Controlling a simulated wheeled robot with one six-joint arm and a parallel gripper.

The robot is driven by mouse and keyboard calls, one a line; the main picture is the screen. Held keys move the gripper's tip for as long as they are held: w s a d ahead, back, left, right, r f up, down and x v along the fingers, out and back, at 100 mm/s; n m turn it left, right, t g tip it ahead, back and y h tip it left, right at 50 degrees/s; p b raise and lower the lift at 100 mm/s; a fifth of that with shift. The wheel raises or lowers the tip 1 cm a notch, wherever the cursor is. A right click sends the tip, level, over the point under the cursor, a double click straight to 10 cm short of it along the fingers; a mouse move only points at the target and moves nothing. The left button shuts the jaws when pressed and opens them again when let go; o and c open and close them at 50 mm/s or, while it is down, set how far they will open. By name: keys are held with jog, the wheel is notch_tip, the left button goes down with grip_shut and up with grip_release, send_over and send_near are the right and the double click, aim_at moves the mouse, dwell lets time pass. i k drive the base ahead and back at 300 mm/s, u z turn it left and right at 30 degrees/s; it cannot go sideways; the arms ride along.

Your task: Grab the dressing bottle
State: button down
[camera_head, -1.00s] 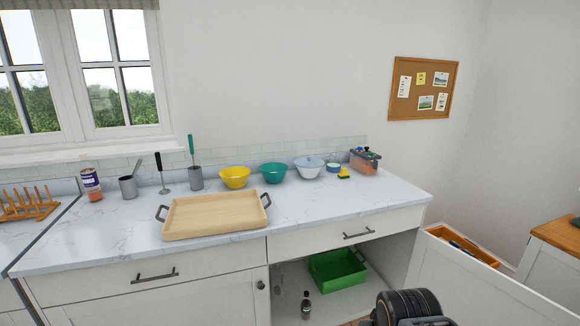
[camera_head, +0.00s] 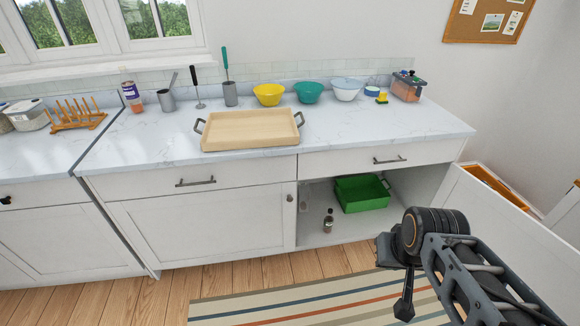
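A small dark bottle (camera_head: 328,221) with a dark cap, likely the dressing bottle, stands upright on the floor of the open lower cabinet, near its front edge. My gripper (camera_head: 403,285) is at the lower right, in front of the cabinet and to the right of the bottle, clearly apart from it. The gripper is seen from behind and the side. Its fingers are mostly hidden, so I cannot tell whether they are open or shut.
A green bin (camera_head: 362,195) stands right of the bottle, and a clear item (camera_head: 305,196) is behind it at left. The open cabinet door (camera_head: 490,222) stands at right. A wooden tray (camera_head: 250,129) is on the counter (camera_head: 160,140). A striped rug (camera_head: 310,302) lies in front.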

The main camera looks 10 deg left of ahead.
aim_at(328, 224)
jog(key=z, duration=0.75)
jog(key=i, duration=2.15)
jog(key=u, duration=3.75)
